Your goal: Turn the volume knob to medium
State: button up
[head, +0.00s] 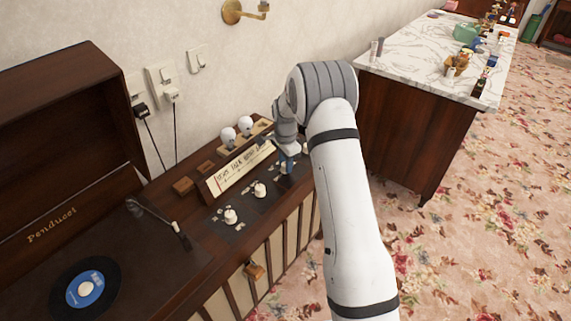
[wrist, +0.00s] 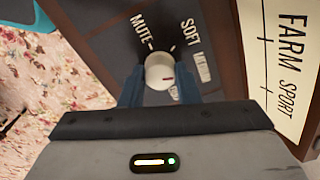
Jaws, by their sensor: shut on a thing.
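The volume knob (wrist: 158,71) is a round cream knob with a small red mark in the wrist view. It sits on a dark panel with the words MUTE and SOFT above it; the mark is on its lower right part, away from MUTE. More labels to the right and below are small or partly hidden. My gripper (wrist: 159,91) is shut on the knob, with one blue finger on each side. In the head view my gripper (head: 287,160) reaches down to the far part of the console's panel, and the knob it holds is mostly hidden there.
Two other cream knobs (head: 260,190) (head: 231,215) stand nearer on the panel. A slanted tuning scale (head: 240,173) stands behind them. A record player (head: 84,289) with a raised lid is at left. A marble-topped cabinet (head: 410,55) is at right.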

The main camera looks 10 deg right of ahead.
jog(key=shift+w+r+m, duration=0.1)
jog(key=shift+m, duration=0.8)
jog(key=o, duration=1)
notch_tip(320, 180, up, 8)
jog(key=shift+f, duration=0.15)
